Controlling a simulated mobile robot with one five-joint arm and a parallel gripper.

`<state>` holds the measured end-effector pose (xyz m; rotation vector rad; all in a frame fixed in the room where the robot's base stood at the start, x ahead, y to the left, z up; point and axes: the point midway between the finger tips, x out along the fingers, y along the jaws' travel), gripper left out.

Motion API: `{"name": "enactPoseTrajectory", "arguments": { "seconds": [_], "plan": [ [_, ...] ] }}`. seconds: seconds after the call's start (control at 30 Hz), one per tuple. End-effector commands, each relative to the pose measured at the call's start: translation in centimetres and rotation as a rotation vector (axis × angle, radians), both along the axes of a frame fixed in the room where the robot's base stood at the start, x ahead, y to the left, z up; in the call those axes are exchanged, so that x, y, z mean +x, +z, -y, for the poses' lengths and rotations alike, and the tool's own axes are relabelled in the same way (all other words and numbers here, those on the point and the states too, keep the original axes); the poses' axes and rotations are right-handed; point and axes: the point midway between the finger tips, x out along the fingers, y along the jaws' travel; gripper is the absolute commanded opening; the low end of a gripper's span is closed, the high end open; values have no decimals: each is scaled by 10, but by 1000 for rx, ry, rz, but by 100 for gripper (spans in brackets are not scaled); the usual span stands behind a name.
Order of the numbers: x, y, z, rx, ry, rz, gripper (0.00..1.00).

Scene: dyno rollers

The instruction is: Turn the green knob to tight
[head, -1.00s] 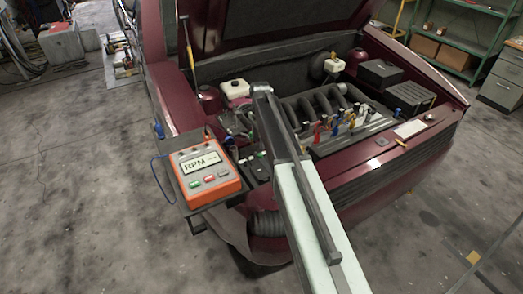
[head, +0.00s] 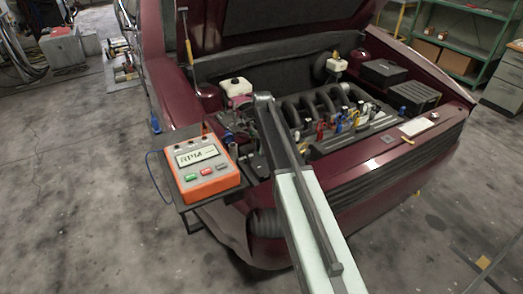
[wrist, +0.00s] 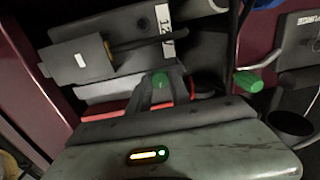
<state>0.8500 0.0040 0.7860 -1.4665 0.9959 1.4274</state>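The wrist view shows two green parts: a small rounded one (wrist: 160,81) near the middle, and a larger handle-like one (wrist: 248,81) to its right. I cannot tell for sure which is the knob, nor read any tight mark. My gripper (wrist: 153,88) shows as dark, narrow finger shapes pointing up toward the small green part. Whether they touch it, and whether they are open or shut, is unclear. In the head view my arm reaches over the car's front, and its own links hide the gripper and the knob.
The orange RPM box (head: 205,170) sits on a side shelf left of my arm. The open engine bay holds dark intake pipes (head: 312,108) and several coloured parts close together. A grey block labelled 12 (wrist: 125,40) stands above the fingers. A dark cup (wrist: 290,127) is at right.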

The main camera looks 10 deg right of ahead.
Motion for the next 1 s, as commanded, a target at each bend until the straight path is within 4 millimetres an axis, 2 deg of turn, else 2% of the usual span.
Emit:
{"name": "enactPoseTrajectory", "arguments": {
  "seconds": [0.27, 0.47, 1.0],
  "plan": [
    [0, 0, 1, 1, 15, 1, 0],
    [0, 0, 1, 1, 91, 1, 0],
    [1, 0, 2, 1, 563, 1, 0]
  ]
}}
